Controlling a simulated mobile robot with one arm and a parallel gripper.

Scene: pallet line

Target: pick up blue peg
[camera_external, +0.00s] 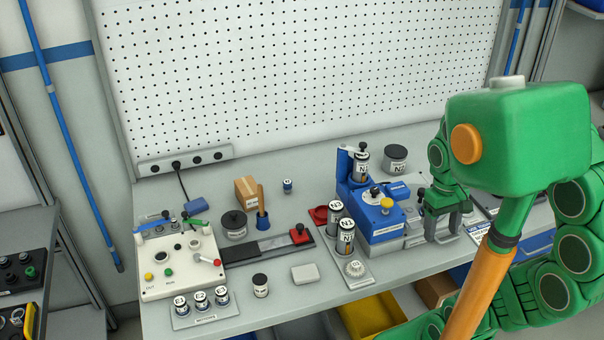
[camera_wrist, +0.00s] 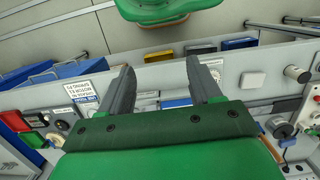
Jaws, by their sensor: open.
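I cannot make out a blue peg in the wrist view.
The blue machine (camera_external: 384,233) with labelled canisters stands between the small cylinder and my gripper. A cardboard box (camera_external: 246,193), a blue holder with an orange-handled tool (camera_external: 262,205) and a dark lidded jar (camera_external: 233,224) stand left. A white control panel (camera_external: 178,262) is at far left.

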